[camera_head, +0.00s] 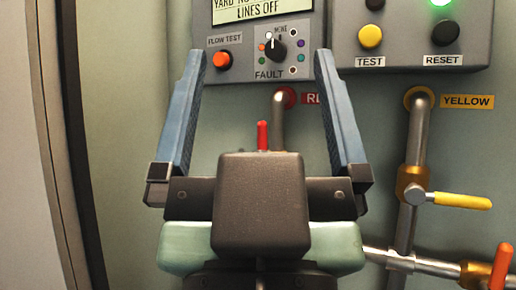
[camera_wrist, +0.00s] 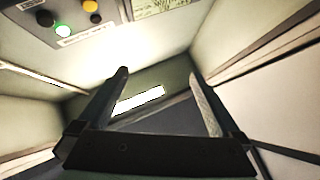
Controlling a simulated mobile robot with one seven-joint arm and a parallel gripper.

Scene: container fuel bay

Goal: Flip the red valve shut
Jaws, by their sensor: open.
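My gripper (camera_head: 259,56) is open and empty, its two blue-grey fingers spread wide and pointing up in the head view. The red valve handle (camera_head: 263,135) stands upright just above my gripper's dark body in the picture; only its upper part shows. A grey pipe (camera_head: 278,122) comes from a red wall fitting with a partly covered red label (camera_head: 312,98) and drops behind my gripper. The valve body is hidden. I cannot tell the depth between gripper and handle. In the wrist view the open fingers (camera_wrist: 159,73) hold nothing, and no red handle shows.
A yellow-handled valve (camera_head: 462,201) sits on the pipe labelled YELLOW, at right. Another red-orange handle (camera_head: 501,267) tilts at the lower right edge. Above are a panel with a knob (camera_head: 272,45) and orange button (camera_head: 222,60), and a panel with TEST and RESET buttons (camera_head: 445,32).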

